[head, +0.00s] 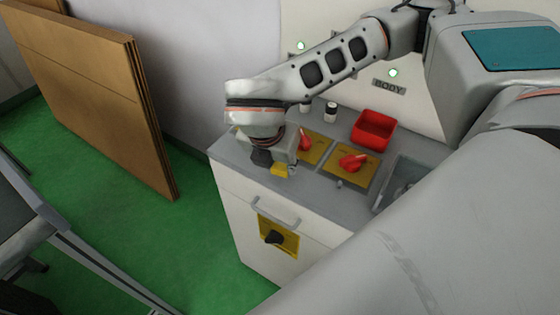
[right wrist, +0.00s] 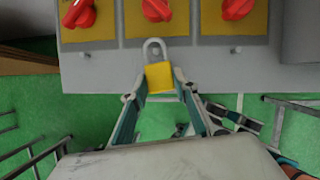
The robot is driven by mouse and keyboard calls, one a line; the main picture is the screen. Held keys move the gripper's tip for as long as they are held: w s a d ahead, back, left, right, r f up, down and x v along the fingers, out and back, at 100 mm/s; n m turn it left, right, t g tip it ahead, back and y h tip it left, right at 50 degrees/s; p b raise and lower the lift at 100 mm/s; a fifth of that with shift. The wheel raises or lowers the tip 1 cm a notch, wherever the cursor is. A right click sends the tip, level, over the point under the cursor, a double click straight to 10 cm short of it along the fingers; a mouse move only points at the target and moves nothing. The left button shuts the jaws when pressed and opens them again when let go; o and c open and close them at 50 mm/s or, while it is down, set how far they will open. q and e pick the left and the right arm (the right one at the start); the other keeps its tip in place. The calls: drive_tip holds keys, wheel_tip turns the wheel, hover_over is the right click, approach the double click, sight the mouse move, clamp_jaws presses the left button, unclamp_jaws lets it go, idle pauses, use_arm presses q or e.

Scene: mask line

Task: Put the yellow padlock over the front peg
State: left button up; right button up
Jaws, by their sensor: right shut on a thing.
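The yellow padlock (right wrist: 160,77) is between the fingertips of my right gripper (right wrist: 161,84), which is shut on its body. In the head view the padlock (head: 280,169) shows below my right gripper (head: 286,163), over the counter's front left part. Small pegs stand on the front strip: one left (right wrist: 82,55) and one right (right wrist: 236,50) of the padlock in the right wrist view. The right one also shows in the head view (head: 340,183).
Red rotary switches (head: 352,162) on yellow plates stand behind the pegs. A red bin (head: 373,131), a small white bottle (head: 330,112) and a grey tray (head: 384,194) are on the counter (head: 325,197). A handle (head: 275,212) projects from its front.

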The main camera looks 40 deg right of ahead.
use_arm(q)
drive_tip(key=shift+s+f+b, duration=0.15)
drive_tip(key=shift+f+b, duration=0.2)
drive_tip(key=shift+f, duration=0.2)
use_arm(e)
drive_tip(key=shift+r, duration=0.1)
idle(1.0)
use_arm(q)
drive_tip(key=shift+s+f+b, duration=0.3)
drive_tip(key=shift+f+b, duration=0.25)
drive_tip(key=shift+f, duration=0.25)
drive_tip(key=shift+s+f+b, duration=0.25)
drive_tip(key=shift+f+b, duration=0.3)
drive_tip(key=shift+f, duration=0.2)
use_arm(e)
drive_tip(key=shift+f, duration=1.35)
drive_tip(key=o, duration=1.1)
drive_tip(key=v, duration=1.2)
